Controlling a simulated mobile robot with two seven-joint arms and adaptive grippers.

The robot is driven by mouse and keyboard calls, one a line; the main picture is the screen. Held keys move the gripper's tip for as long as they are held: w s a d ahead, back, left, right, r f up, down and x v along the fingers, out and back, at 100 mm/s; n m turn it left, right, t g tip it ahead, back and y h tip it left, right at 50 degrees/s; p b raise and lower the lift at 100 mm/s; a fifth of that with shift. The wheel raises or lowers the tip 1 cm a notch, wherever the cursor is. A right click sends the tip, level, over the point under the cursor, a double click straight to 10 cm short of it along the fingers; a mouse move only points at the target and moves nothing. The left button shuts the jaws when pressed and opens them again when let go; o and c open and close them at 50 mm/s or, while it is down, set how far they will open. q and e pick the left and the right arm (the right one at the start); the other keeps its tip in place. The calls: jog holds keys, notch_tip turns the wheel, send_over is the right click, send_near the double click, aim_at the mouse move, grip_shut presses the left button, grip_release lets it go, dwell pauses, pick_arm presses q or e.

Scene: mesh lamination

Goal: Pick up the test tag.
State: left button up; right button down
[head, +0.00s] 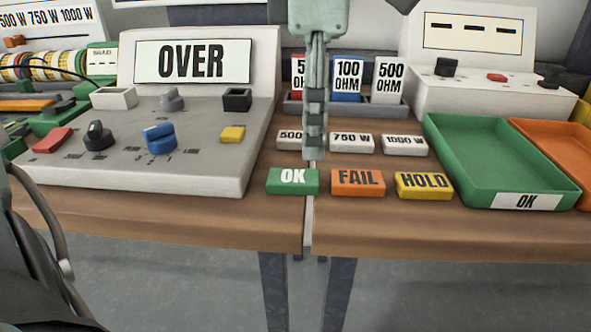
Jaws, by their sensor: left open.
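No label names a test tag. Along the table front lie a green OK tag (292,182), an orange FAIL tag (358,183) and a yellow HOLD tag (424,186). Behind them lie white blocks marked 500 (289,139), 750 W (351,142) and 1000 W (405,145). My left gripper (314,150) hangs down from the top middle, seen edge-on. It is open, and nothing shows in it. Its tips appear between the 500 and 750 W blocks, behind the OK tag; their height is unclear. It hides part of the 500 block. My right gripper is out of view.
A grey console (140,170) with knobs and an OVER display fills the left. OHM cards (348,78) stand in a holder behind. A green OK tray (505,165) and an orange tray (565,150) stand right. A white instrument (480,100) is behind.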

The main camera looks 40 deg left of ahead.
aim_at(313, 176)
pick_arm(q)
notch_tip(313, 176, down, 7)
jog(key=shift+w+r, duration=0.15)
jog(key=shift+r, duration=0.05)
jog(key=c, duration=1.2)
